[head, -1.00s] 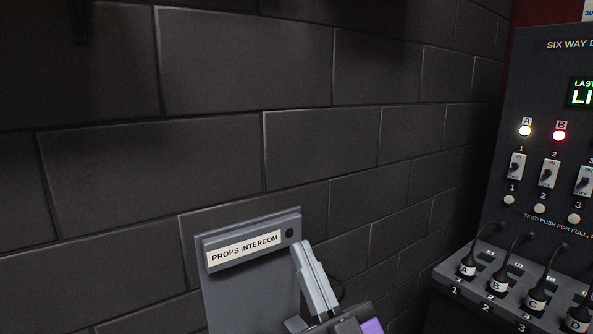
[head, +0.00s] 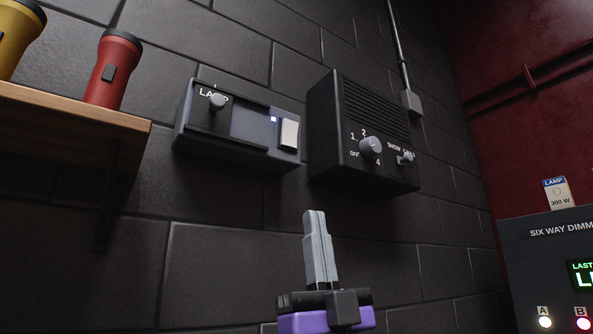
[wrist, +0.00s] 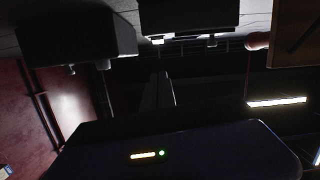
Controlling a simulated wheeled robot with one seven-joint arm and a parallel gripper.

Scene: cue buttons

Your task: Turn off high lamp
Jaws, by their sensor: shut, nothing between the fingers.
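A grey wall box marked LAMP (head: 240,125) is on the dark block wall in the head view. It has a round knob (head: 217,101) at its left, a small lit blue-white light (head: 273,119) and a pale rocker-like switch (head: 289,133) at its right. My gripper (head: 316,214) points up below the boxes, its fingers shut and empty, apart from them in the picture. In the wrist view, which looks inverted, the lamp box (wrist: 190,16) is at the top, beyond my fingertips (wrist: 158,82).
Right of the lamp box is a black slatted box (head: 370,105) with a numbered dial (head: 370,147) and a toggle (head: 405,158). A wooden shelf (head: 60,112) at left holds a red torch (head: 113,70) and a yellow torch (head: 18,35). A dimmer panel (head: 545,250) stands at lower right.

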